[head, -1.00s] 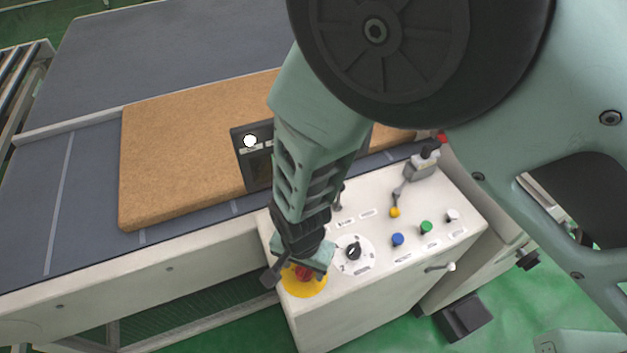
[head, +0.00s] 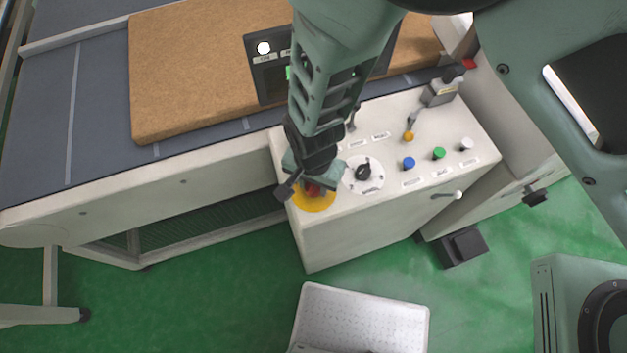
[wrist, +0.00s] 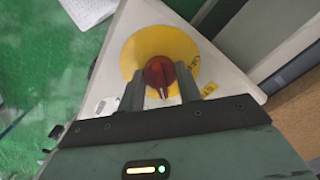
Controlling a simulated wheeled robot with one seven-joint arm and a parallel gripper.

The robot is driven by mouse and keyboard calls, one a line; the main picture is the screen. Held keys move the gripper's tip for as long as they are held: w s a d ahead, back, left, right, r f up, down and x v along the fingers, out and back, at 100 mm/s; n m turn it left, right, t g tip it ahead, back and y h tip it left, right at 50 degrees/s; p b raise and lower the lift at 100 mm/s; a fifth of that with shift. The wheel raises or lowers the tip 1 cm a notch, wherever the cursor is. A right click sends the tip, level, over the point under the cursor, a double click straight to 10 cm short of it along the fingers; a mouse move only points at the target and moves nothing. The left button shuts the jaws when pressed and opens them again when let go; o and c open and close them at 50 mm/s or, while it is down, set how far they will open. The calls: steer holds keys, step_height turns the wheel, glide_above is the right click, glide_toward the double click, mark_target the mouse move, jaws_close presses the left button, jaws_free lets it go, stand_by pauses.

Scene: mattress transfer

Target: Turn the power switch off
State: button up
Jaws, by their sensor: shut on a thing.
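The power switch, a red rotary knob (wrist: 158,73) on a round yellow plate (wrist: 150,45), sits at the near left corner of the white control panel (head: 330,215). In the head view the yellow plate (head: 318,203) shows under my gripper (head: 303,187), which hides most of the knob. In the wrist view my gripper (wrist: 160,85) has one finger on each side of the red knob and is shut on it. The knob's pale pointer mark faces toward the gripper's body.
Beside the yellow plate is a black selector dial (head: 363,171). Blue (head: 408,163), green (head: 438,153) and white (head: 466,144) buttons follow to its right. A brown mattress (head: 200,75) lies on the conveyor behind. A white perforated bin (head: 362,315) stands on the green floor in front.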

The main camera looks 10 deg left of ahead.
steer(key=n+b, duration=0.2)
steer(key=n, duration=0.1)
steer(key=shift+f, duration=0.15)
steer(key=n+b, duration=0.2)
steer(key=n, duration=0.4)
steer(key=shift+b, duration=0.35)
steer(key=n+b, duration=0.2)
steer(key=n, duration=0.2)
steer(key=shift+n+b, duration=0.7)
steer(key=shift+n, duration=1.5)
steer(key=shift+r, duration=0.2)
steer(key=o, duration=1)
